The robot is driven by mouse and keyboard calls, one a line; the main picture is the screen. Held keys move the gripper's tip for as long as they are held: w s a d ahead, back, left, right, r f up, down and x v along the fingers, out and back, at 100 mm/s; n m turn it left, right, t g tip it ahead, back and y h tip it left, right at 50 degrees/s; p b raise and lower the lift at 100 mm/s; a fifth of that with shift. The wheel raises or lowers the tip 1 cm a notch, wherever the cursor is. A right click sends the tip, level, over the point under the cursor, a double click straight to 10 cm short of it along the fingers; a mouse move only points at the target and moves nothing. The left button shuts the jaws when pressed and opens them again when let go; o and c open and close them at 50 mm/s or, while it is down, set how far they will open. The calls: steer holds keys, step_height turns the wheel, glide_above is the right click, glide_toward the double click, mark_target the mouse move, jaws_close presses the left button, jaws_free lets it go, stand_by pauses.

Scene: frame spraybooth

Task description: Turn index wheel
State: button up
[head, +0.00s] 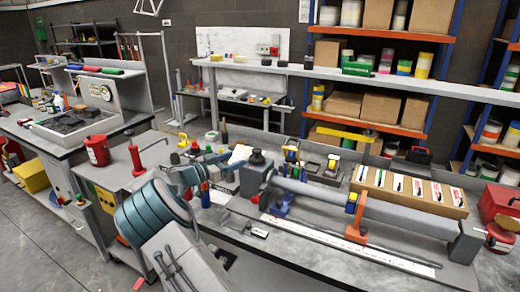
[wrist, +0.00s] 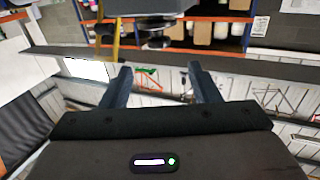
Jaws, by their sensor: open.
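A grey block with a dark round knob (head: 257,157) stands at the left end of a long grey tube in the head view. It may be the index wheel, but I cannot tell for sure. Dark stacked round parts (wrist: 152,32) show above the fingertips in the wrist view and may be the same knob. My gripper (wrist: 162,78) is open with nothing between its two fingers. In the head view my gripper (head: 222,165) is small and hard to make out, just left of the grey block and apart from the knob as far as I can see.
The tube (head: 320,197) lies along the bench, with an orange clamp (head: 356,234) on it. A box of cards (head: 407,189) stands behind it. A long white rule (head: 345,243) lies in front. A red tool stand (head: 137,160) is on the left. Shelves fill the back.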

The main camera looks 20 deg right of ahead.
mark_target(258, 150)
steer(key=p+x, duration=0.4)
steer(key=x, duration=0.7)
steer(key=shift+d, duration=0.25)
steer(key=shift+w+d+f, duration=0.1)
steer(key=shift+w+d, duration=0.05)
steer(key=shift+d, duration=0.5)
steer(key=c, duration=1)
